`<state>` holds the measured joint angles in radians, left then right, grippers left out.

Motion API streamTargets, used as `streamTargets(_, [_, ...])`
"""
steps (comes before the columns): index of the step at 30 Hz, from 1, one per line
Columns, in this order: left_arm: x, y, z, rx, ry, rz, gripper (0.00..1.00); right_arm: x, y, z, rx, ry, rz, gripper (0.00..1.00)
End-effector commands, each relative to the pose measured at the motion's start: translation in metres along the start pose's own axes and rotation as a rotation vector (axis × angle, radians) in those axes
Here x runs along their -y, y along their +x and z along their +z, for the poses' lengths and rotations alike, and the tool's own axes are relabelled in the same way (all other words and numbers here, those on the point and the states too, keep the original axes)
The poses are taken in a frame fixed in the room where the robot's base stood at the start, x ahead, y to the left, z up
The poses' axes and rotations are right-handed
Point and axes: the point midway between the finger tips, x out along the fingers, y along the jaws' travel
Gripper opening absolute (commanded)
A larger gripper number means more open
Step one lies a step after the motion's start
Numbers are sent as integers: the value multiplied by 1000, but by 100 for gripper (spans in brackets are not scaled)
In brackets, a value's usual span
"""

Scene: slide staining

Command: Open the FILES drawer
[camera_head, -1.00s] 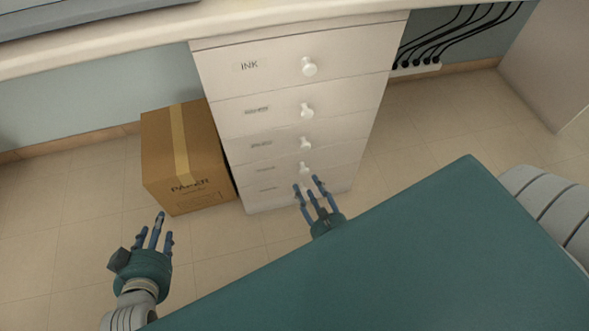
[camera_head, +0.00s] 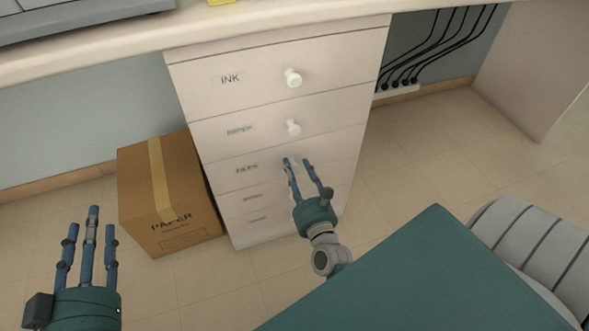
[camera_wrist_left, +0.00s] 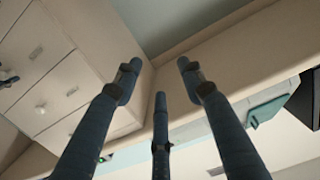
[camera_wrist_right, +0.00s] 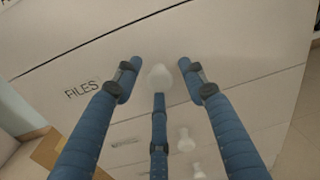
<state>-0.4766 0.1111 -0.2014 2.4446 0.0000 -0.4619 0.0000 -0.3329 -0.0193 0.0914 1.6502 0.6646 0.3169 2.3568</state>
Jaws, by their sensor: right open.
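The FILES drawer is the third one down in the white drawer unit. Its label (camera_head: 247,168) shows in the head view, and its front (camera_wrist_right: 100,62) fills much of the right wrist view. It is shut. Its round white knob (camera_wrist_right: 159,77) sits between the spread fingertips of my right gripper (camera_wrist_right: 158,80). I cannot tell whether the fingers touch it. My right gripper (camera_head: 305,170) is open in front of this drawer and hides most of the knob in the head view. My left gripper (camera_head: 88,235) has its fingers spread and empty, low at the left, away from the drawers.
The INK drawer (camera_head: 258,80) and a second drawer (camera_head: 262,125) are above, both shut, with two more drawers below. A cardboard PAPER box (camera_head: 170,205) stands left of the unit. Black cables (camera_head: 437,40) hang at the right. The countertop (camera_head: 105,60) runs above.

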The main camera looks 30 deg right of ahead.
Motion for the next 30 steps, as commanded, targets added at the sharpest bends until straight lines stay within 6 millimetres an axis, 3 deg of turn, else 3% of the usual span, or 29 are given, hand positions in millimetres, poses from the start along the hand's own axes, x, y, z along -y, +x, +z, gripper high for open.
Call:
streamTargets(4, [-1,1,-9,-40,-1,2,40,0,11,-1,-1,0,1,42])
streamTargets(13, [-1,1,-11,-48,-1,3,40,0,12,0,-2,-1,1,42])
streamTargets(19, [-2,1,-11,-48,-1,3,40,0,12,0,-1,-1,1,2])
streamTargets(30, [-2,1,-11,-47,-1,3,40,0,12,0,1,-2,0,0])
